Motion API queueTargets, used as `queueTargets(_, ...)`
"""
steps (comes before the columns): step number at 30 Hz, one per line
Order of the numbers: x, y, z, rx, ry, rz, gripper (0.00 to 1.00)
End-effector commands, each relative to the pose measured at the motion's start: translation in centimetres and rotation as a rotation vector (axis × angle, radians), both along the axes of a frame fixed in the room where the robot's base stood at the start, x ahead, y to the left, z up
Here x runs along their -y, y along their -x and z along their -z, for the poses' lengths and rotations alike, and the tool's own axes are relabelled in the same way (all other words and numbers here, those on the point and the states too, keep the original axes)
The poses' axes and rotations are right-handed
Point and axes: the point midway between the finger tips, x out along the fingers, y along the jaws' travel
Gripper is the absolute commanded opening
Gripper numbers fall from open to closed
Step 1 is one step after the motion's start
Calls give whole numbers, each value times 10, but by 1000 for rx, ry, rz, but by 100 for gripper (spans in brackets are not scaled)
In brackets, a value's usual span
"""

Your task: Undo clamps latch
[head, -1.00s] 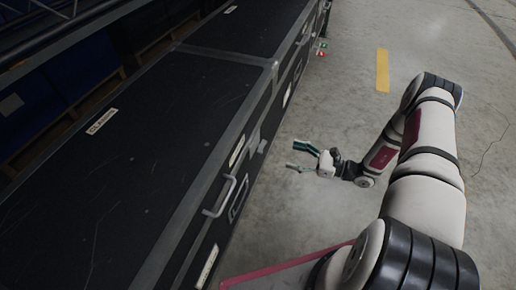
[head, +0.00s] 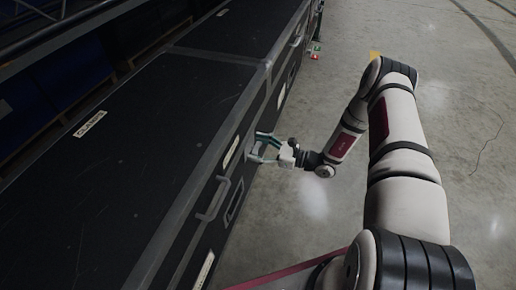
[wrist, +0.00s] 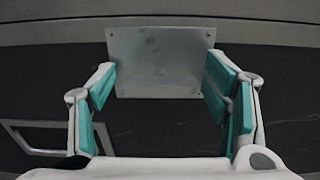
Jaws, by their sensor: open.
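The latch is a pale square metal plate (wrist: 160,62) with small rivets, on the dark front of the case, just under its metal edge. It sits centred in the wrist view. My gripper (wrist: 160,78) is open, with one teal-padded finger at each side of the plate. Whether the fingertips touch the case is unclear. In the head view my gripper (head: 257,147) is at the case front, and its fingers largely cover the latch there. The black case (head: 120,165) has a white label (head: 90,123) on top, too small to read surely.
A handle (head: 213,199) juts from the case front, nearer than my gripper. A recessed frame (wrist: 35,138) shows left in the wrist view. Another case (head: 240,28) stands beyond. The concrete floor (head: 460,200) to the right is open.

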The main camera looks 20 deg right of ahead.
Motion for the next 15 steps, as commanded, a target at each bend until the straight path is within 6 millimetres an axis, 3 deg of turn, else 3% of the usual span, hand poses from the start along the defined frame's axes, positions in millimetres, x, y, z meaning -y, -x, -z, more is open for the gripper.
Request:
queueTargets(3,0,0,0,0,0,0,68)
queueTargets(9,0,0,0,0,0,0,22)
queueTargets(15,0,0,0,2,2,-1,21)
